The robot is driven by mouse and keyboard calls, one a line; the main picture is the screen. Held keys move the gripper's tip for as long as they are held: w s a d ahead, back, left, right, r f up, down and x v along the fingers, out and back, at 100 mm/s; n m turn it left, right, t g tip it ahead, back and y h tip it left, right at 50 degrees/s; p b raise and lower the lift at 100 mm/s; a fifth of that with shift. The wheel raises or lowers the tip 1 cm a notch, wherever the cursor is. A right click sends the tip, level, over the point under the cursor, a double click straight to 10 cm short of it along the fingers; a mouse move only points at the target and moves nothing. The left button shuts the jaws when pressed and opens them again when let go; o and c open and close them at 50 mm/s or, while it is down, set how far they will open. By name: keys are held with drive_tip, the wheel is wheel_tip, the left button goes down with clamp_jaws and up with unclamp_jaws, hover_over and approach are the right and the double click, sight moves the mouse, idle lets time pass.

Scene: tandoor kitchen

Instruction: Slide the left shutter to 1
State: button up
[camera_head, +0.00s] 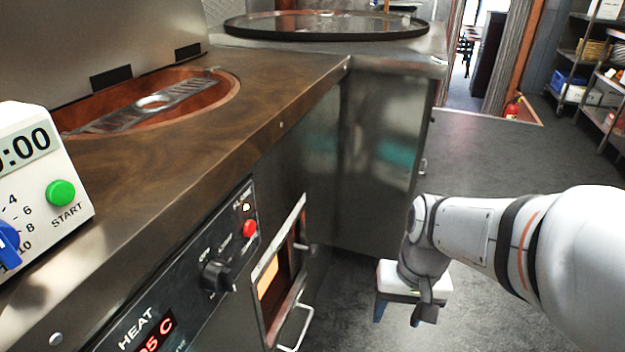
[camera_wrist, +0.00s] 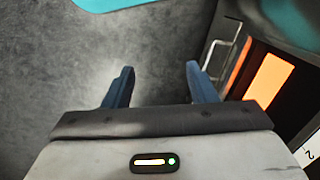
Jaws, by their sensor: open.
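A framed vent opening (camera_head: 285,275) with an orange glow inside is low on the steel front of the oven counter in the head view. In the wrist view the handle (camera_wrist: 219,60) and orange glow (camera_wrist: 270,80) are at the right, with a white label reading 2 (camera_wrist: 309,155). I cannot tell which part is the left shutter. My gripper (camera_head: 403,310), also in the wrist view (camera_wrist: 160,72), is open and empty, pointing down, apart from the handle.
A heat panel (camera_head: 190,280) with a dial and red button is left of the opening. A white timer (camera_head: 45,190) stands on the counter beside the round tandoor mouth (camera_head: 150,98). A steel cabinet side (camera_head: 375,160) is behind. The grey floor (camera_head: 490,300) is open at the right.

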drive_tip(key=w+a+f+m+g+y+p, duration=0.2)
drive_tip(key=w+a+m+g+y+p, duration=0.1)
drive_tip(key=w+a+m+g+y, duration=0.25)
drive_tip(key=m+t+y+p, duration=0.5)
drive_tip(key=m+t+y, duration=0.6)
drive_tip(key=m, duration=0.5)
approach(317, 250)
drive_tip(key=a, duration=0.3)
drive_tip(key=shift+n+t+h, duration=0.25)
drive_tip(key=shift+t+h, duration=0.1)
drive_tip(key=shift+t, duration=0.1)
drive_tip(key=x, duration=0.2)
drive_tip(key=b+x, duration=0.1)
drive_tip(key=x, duration=0.2)
drive_tip(key=b+x, duration=0.1)
drive_tip(key=x, duration=0.2)
drive_tip(key=shift+w, duration=0.35)
